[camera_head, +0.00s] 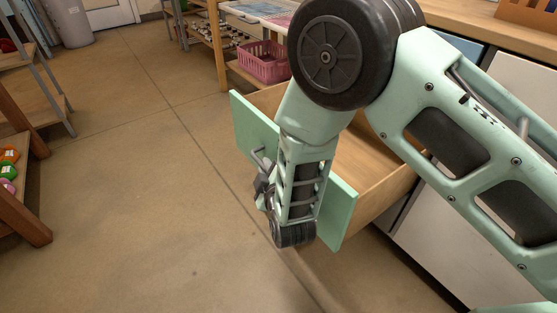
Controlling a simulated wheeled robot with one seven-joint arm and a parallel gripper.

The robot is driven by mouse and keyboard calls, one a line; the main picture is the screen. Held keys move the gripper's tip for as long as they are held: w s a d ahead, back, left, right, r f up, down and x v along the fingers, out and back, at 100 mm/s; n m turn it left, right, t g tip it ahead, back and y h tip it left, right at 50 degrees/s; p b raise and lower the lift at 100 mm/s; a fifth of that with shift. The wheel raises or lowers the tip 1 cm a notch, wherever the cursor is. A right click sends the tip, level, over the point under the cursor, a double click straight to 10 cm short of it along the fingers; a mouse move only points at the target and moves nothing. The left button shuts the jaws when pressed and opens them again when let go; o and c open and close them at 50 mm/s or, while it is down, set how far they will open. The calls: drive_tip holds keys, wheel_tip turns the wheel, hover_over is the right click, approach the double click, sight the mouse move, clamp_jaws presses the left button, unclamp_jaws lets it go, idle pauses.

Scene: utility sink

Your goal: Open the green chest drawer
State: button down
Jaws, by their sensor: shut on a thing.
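The green chest drawer (345,212) stands pulled well out of the cabinet at the right, and its bare wooden inside (362,155) shows. My gripper (262,172) is at the outer side of the green front, shut on the drawer's grey handle (257,157). My arm crosses over the drawer and hides the middle of its front and part of its inside. The fingertips are small and partly hidden by the wrist.
White cabinet fronts (460,237) lie under a wooden counter (500,28) at the right. A shelf with a pink basket (263,62) stands behind the drawer. A wooden rack (24,190) is at the left edge. The floor (140,180) between is clear.

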drive_tip(key=shift+s+a+f, duration=0.1)
drive_tip(key=shift+s, duration=0.05)
drive_tip(key=c, duration=1.5)
unclamp_jaws()
drive_tip(key=shift+o, duration=0.2)
drive_tip(key=p+v, duration=0.5)
drive_tip(key=v, duration=1.2)
drive_tip(key=shift+s, duration=0.1)
